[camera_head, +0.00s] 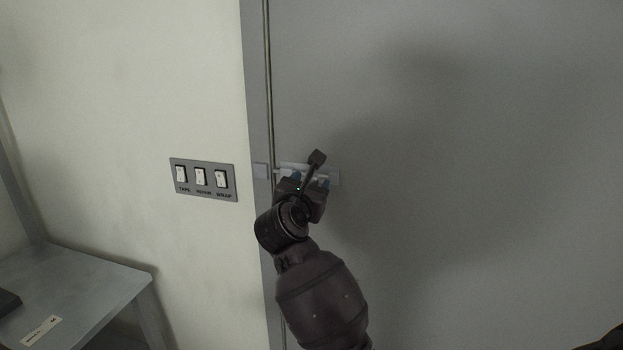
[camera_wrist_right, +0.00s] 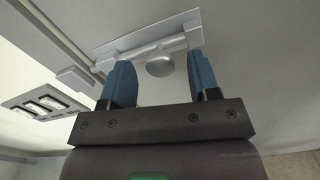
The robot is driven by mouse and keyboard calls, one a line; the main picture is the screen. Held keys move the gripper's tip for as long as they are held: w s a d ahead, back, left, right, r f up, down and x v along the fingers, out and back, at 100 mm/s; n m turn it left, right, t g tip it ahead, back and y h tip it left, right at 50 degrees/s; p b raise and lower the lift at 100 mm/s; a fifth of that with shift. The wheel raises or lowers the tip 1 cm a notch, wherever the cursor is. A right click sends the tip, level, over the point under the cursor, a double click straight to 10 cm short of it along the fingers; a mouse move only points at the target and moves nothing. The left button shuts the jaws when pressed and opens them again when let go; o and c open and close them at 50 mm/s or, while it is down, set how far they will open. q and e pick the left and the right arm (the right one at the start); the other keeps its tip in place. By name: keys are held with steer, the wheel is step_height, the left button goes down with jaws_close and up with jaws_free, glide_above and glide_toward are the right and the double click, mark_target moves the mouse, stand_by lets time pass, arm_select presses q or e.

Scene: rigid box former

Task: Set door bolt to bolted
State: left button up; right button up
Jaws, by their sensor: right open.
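The door bolt is a pale plate (camera_head: 334,176) on the grey door, with a thin horizontal rod. Its round knob (camera_wrist_right: 160,66) shows in the right wrist view; in the head view my gripper hides it. The keeper (camera_head: 261,170) is a small pale block on the door frame, left of the plate; it also shows in the right wrist view (camera_wrist_right: 78,78). The rod's left end appears just short of the keeper. My right gripper (camera_head: 310,179) is open at the bolt. Its blue fingers (camera_wrist_right: 159,60) stand on either side of the knob, apart from it. My left gripper is out of view.
A switch panel (camera_head: 203,179) with three white rocker switches is on the wall left of the door frame. A grey table (camera_head: 90,290) stands at lower left. The door (camera_head: 480,150) is bare to the right of the bolt.

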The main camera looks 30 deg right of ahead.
steer(key=shift+x, duration=0.85)
steer(key=shift+a, duration=0.1)
jaws_close()
